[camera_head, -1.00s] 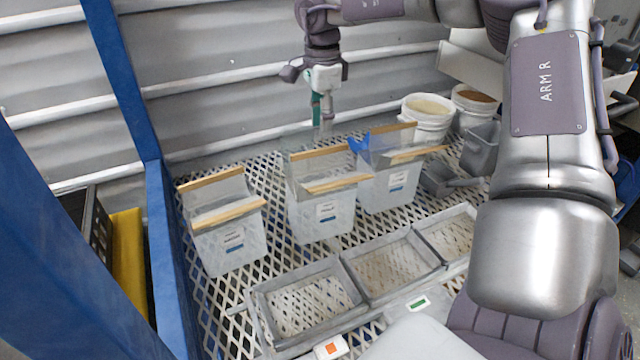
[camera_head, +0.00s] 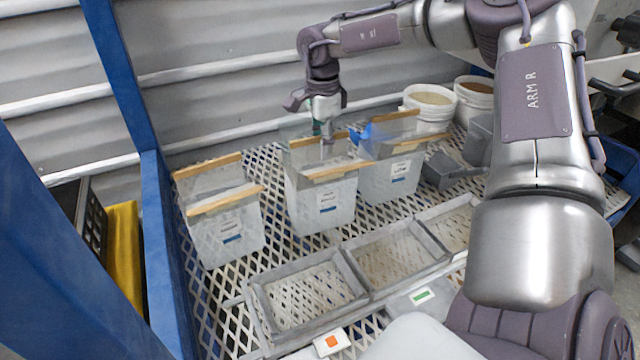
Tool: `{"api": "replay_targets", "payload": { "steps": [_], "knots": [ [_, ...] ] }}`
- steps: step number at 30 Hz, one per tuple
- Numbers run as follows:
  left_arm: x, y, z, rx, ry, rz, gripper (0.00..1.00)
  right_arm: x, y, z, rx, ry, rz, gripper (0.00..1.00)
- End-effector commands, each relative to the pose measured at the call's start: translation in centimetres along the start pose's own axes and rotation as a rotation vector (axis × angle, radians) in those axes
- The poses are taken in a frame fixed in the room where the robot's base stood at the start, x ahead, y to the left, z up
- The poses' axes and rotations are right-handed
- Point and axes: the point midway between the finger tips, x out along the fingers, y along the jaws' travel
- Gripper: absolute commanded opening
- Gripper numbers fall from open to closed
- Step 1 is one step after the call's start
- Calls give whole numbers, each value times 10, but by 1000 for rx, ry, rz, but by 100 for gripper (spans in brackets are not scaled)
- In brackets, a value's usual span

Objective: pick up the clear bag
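Three clear bags with wooden strips along their tops and white-and-blue labels stand on the mesh bench: a left bag (camera_head: 228,238), a middle bag (camera_head: 322,212) and a right bag (camera_head: 392,182). The right bag has a blue piece at its top left corner. My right gripper (camera_head: 322,132) points down at the top of the middle bag, its fingertips overlapping the bag's rear strip. Whether it touches the bag, and how far its fingers are apart, I cannot make out. No bag is visibly lifted. My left gripper is not in view.
Shallow mesh-bottomed trays (camera_head: 350,254) line the front, with orange-marked (camera_head: 331,342) and green-marked (camera_head: 421,296) tags. White buckets (camera_head: 430,104) and a grey scoop (camera_head: 441,171) are at the back right. A blue post (camera_head: 130,90) stands left; a corrugated wall is behind.

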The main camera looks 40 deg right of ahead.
Motion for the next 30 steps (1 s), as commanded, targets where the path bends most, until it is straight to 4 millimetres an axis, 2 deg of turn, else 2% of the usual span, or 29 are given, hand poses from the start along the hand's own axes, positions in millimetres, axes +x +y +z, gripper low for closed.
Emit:
{"api": "replay_targets", "payload": {
  "steps": [8,15,30],
  "knots": [
    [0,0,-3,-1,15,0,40,1,0,0,0,0,0,38],
    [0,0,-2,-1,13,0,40,1,0,0,0,0,0,0],
    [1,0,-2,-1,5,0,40,-1,0,0,0,0,0,0]
  ]
}}
